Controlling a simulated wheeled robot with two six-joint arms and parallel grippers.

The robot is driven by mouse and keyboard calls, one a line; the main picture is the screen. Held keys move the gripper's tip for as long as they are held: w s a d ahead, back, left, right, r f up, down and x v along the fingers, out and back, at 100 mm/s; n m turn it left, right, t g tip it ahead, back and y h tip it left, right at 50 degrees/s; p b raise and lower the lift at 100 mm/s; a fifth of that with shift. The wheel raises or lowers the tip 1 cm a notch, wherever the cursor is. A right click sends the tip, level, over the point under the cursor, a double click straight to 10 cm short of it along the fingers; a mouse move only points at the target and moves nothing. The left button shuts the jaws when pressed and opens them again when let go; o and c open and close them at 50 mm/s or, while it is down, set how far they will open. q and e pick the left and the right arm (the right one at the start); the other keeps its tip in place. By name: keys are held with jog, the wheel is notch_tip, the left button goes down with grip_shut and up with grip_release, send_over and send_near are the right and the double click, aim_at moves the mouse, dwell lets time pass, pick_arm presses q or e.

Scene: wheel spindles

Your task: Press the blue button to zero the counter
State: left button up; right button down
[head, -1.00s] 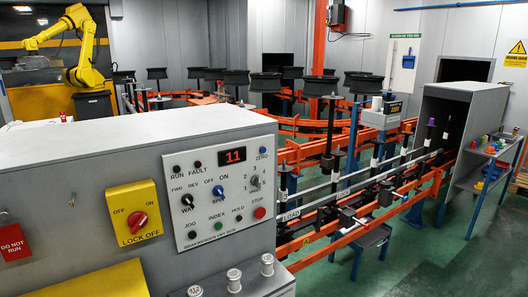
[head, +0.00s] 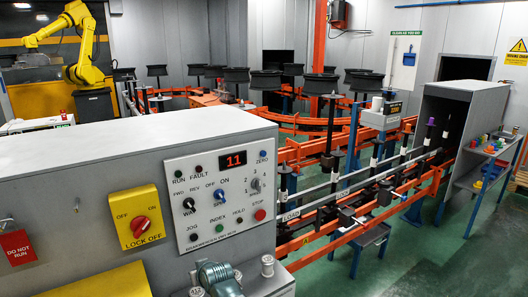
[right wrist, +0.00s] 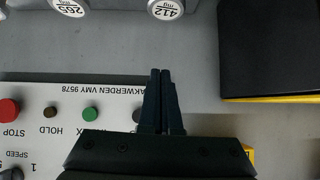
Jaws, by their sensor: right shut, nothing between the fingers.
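The blue button (head: 262,153), labelled ZERO, is at the top right of the white control panel (head: 170,213). The counter (head: 233,160) to its left shows 11 in red. The wrist view shows the panel's lower part upside down, without the blue button. My right gripper (right wrist: 163,75) is shut with nothing in it, its fingertips over the grey surface beyond the panel's lower edge. My left gripper is out of view.
A yellow lock-off switch (head: 138,217) is left of the panel. A capped post (head: 267,263) stands below the panel. Space directly in front of the blue button looks clear.

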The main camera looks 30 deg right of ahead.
jog(key=w+d+r+m+t+h+p, duration=0.1)
jog(key=w+d+r+m+t+h, duration=0.1)
jog(key=w+d+r+t, duration=0.45)
jog(key=m+t+h+p, duration=0.3)
jog(key=m+h, duration=0.5)
jog(key=h, duration=0.4)
send_near(263, 154)
jog(key=s+d+r, duration=0.4)
jog(key=s+d, duration=0.2)
jog(key=shift+w+a+f, duration=0.1)
jog(key=shift+a+f, duration=0.05)
jog(key=shift+a, duration=0.05)
jog(key=shift+w+a, duration=0.2)
jog(key=shift+w, duration=2.05)
jog(key=shift+w+a, duration=0.2)
jog(key=shift+w, duration=2)
jog(key=shift+w, duration=0.1)
jog(key=shift+w, duration=0.3)
